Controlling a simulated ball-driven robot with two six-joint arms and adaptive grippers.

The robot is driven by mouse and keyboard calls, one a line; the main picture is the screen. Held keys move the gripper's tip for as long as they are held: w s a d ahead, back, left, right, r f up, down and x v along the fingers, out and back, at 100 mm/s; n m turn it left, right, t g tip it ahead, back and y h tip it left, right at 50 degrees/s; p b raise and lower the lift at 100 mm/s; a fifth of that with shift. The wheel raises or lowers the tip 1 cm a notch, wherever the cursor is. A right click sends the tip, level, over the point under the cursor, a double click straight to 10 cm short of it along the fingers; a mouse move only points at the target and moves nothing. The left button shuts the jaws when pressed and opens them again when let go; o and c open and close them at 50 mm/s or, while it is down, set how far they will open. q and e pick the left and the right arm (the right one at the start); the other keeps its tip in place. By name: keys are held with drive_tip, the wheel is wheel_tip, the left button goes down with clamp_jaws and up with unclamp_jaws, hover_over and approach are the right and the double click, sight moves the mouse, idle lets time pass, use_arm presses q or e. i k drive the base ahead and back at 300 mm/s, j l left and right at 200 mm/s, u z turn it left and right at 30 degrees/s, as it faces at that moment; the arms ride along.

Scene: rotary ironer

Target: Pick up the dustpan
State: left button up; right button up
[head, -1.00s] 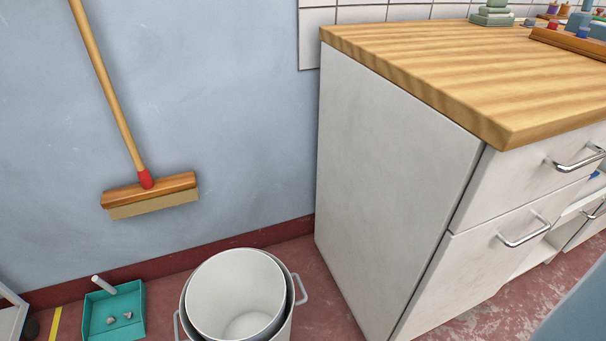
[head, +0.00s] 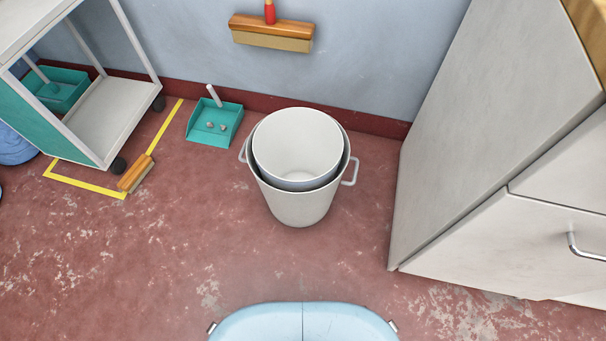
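A teal dustpan (head: 206,134) lies on the red floor near the wall, just left of the white bucket. Its pale handle (head: 214,95) points up and back toward the wall. Neither of my grippers is in view.
White nested buckets (head: 300,205) with side handles stand right of the dustpan. A white trolley (head: 118,120) stands left. A small wooden brush (head: 135,172) lies on yellow floor tape (head: 85,186). A broom (head: 271,34) is at the wall. White cabinets (head: 470,170) fill the right. Front floor is clear.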

sight(217, 112)
drive_tip(key=i+j+z, duration=0.1)
drive_tip(key=z, duration=0.3)
drive_tip(key=j+z, duration=0.6)
drive_tip(key=z, duration=0.15)
